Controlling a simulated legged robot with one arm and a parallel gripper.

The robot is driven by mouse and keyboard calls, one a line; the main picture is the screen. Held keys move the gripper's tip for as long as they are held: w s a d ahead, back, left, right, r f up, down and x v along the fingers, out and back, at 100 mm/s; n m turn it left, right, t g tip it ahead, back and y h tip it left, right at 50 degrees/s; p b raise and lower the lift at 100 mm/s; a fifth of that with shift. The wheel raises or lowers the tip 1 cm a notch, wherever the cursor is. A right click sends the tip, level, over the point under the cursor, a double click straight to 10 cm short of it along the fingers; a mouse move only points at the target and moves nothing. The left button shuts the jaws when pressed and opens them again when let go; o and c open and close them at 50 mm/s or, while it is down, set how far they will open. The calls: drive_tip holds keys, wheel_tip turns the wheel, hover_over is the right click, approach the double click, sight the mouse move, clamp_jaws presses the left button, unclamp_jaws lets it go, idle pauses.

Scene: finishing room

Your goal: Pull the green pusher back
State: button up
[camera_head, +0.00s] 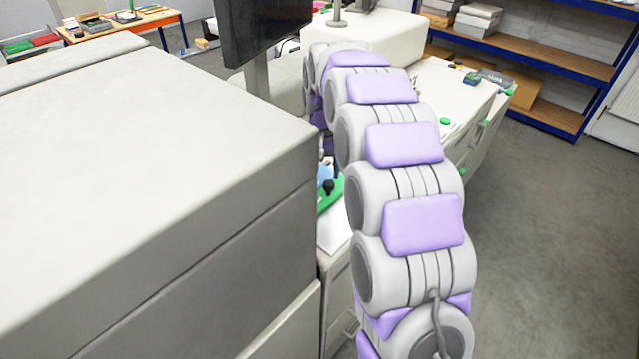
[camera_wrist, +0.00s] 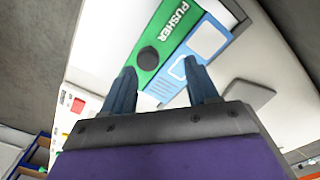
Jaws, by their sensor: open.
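The green pusher (camera_wrist: 165,43) shows in the wrist view as a green plate with white PUSHER lettering and a round black knob (camera_wrist: 148,58). A blue-and-white label plate (camera_wrist: 207,40) lies right beside it. My gripper (camera_wrist: 158,85) is open, its two blue fingers apart and empty between them. In the picture the knob lies just past the fingertips, nearer the left finger; I cannot tell the gap in depth. In the head view the green pusher (camera_head: 330,194) shows partly, with a dark knob, left of my arm. My arm hides the gripper there.
A large grey machine housing (camera_head: 150,180) fills the left, close to my arm. A monitor (camera_head: 262,28) stands behind it. A white counter (camera_head: 460,100) with small green parts lies right of my arm. Blue-framed shelves (camera_head: 530,50) stand at the back right. The floor at right is clear.

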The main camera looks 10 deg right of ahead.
sight(329, 183)
drive_tip(key=d+f, duration=0.3)
drive_tip(key=shift+s+d+f, duration=0.1)
drive_tip(key=shift+d+f, duration=0.15)
drive_tip(key=shift+d, duration=0.1)
drive_tip(key=shift+f, duration=0.2)
drive_tip(key=shift+w+a+f, duration=0.1)
drive_tip(key=shift+a+f, duration=0.05)
drive_tip(key=shift+a, duration=0.6)
drive_tip(key=shift+w+a+f, duration=0.1)
drive_tip(key=shift+a, duration=0.65)
drive_tip(key=shift+o, duration=0.6)
drive_tip(key=shift+s+d, duration=0.1)
drive_tip(key=shift+d, duration=0.05)
drive_tip(key=shift+s+d+r, duration=0.15)
drive_tip(key=shift+d, duration=0.1)
drive_tip(key=shift+c, duration=0.6)
drive_tip(key=shift+d, duration=0.35)
drive_tip(key=c, duration=0.3)
drive_tip(key=shift+a, duration=0.2)
drive_tip(key=c, duration=0.5)
clamp_jaws()
